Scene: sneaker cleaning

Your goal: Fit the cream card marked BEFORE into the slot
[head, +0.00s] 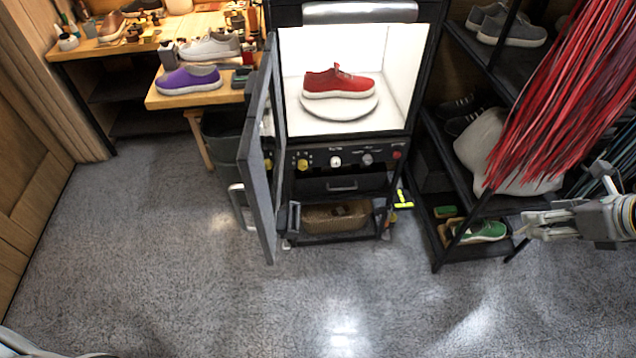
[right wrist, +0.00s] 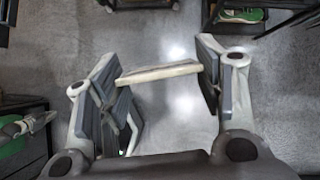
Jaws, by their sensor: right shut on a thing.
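My right gripper (head: 535,222) reaches in from the right edge of the head view, in front of the lower right shelf. In the right wrist view its two dark pads close on a thin cream card (right wrist: 158,72), seen nearly edge-on. No marking on the card can be read, and I cannot make it out clearly in the head view. The black booth (head: 340,155) stands at the centre with its door open, a red sneaker (head: 338,84) on a white turntable inside. I cannot make out the slot.
The open booth door (head: 258,160) juts forward on the left. A black shelf rack (head: 472,205) holds a green shoe (head: 480,231) near my right gripper; red strands (head: 570,100) hang above. A workbench (head: 165,98) with shoes stands back left. The front floor is clear.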

